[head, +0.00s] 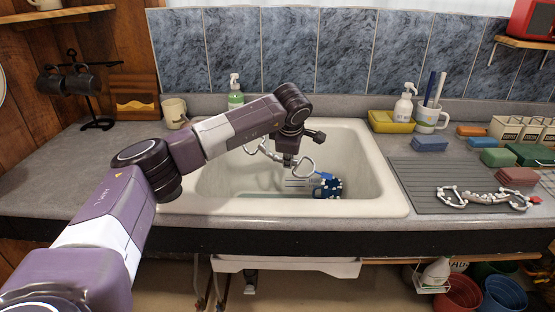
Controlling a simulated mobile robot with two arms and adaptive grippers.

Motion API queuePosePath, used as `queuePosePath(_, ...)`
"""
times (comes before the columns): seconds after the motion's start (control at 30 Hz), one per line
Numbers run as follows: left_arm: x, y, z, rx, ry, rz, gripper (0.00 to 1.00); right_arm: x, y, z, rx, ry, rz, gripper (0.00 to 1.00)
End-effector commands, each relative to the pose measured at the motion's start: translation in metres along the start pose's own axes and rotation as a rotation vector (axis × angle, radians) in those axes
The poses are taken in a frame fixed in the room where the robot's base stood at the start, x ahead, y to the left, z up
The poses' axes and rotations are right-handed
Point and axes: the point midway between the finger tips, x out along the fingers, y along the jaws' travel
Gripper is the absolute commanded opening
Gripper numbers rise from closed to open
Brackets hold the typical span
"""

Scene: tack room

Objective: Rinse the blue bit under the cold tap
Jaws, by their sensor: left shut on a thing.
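My left gripper (288,163) reaches over the sink (382,190) from the left and is shut on the bit, whose silver ring (303,168) shows just right of the fingers. More curved silver metal (262,149) shows left of the fingers, partly behind my arm. A blue piece (324,176) shows beside the ring. A dark blue object with pale spots (329,189) is just below it in the basin; I cannot tell whether they touch. The cold tap is not clearly seen, and my arm covers part of the sink's back. My right gripper is not in view.
A second silver bit with a red tag (485,200) lies on the grey ribbed mat (425,178) at right. A green soap bottle (235,95) and a mug (174,112) stand behind my arm. The left counter (60,170) has free room.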

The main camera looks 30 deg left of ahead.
Motion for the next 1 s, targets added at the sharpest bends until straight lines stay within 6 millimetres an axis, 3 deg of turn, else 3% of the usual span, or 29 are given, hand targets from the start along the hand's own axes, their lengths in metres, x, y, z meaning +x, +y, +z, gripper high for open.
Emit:
queuePosePath(0.43, -0.001, 0.000, 0.000, 0.000, -0.001, 0.003, 0.00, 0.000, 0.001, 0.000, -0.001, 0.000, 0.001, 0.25)
queuePosePath(1.0, -0.010, -0.014, 0.003, 0.000, -0.001, 0.002, 0.00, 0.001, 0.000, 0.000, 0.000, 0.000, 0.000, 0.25)
